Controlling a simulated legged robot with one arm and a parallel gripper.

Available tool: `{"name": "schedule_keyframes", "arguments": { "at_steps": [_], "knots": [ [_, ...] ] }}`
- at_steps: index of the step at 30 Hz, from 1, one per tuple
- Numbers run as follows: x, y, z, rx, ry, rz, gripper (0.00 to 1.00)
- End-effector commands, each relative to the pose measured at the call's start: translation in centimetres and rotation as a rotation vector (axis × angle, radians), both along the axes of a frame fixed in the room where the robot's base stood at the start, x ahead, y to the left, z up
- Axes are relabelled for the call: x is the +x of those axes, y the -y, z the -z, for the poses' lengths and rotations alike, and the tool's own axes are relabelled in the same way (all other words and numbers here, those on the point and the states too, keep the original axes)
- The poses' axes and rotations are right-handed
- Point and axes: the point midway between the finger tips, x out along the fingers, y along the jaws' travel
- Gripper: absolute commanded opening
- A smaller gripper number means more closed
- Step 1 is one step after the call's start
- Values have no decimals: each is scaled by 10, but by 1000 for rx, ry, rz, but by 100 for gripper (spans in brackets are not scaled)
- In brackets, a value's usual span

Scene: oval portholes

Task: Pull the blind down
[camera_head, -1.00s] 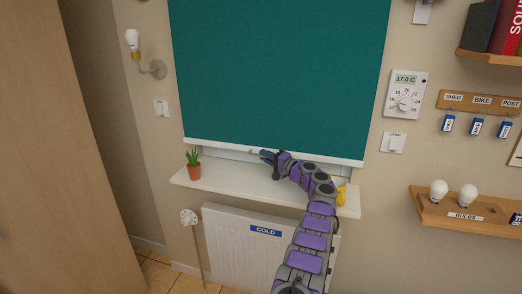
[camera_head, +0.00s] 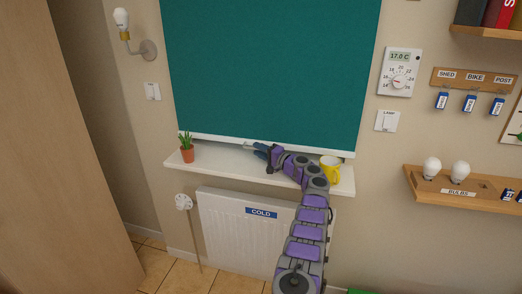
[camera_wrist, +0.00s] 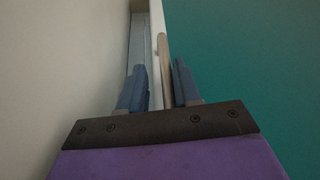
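The teal blind (camera_head: 270,70) hangs over the window, its white bottom rail (camera_head: 330,152) a little above the sill (camera_head: 210,163). The blind also fills the right of the wrist view (camera_wrist: 250,70). My gripper (camera_head: 258,149) is at the rail's lower edge, left of its middle. In the wrist view its blue fingers (camera_wrist: 160,78) lie on either side of a narrow metallic pull tab (camera_wrist: 166,60) beside the white rail.
A potted plant (camera_head: 187,150) stands on the sill's left end. A yellow mug (camera_head: 330,170) stands on the right, close to my arm. A radiator (camera_head: 235,225) with a COLD label is below. A shelf with bulbs (camera_head: 475,190) is on the right wall.

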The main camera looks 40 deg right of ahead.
Motion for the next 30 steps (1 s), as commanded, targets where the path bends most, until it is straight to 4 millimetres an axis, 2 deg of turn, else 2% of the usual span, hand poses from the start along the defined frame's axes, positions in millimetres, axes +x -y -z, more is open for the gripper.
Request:
{"name": "schedule_keyframes", "arguments": {
  "at_steps": [1,5,20,30],
  "knots": [
    [1,-2,4,1,-6,-3,27],
    [1,-1,3,1,-4,-2,38],
    [-1,1,-5,0,4,1,38],
    [7,-9,-26,0,5,-3,38]
  ]
}}
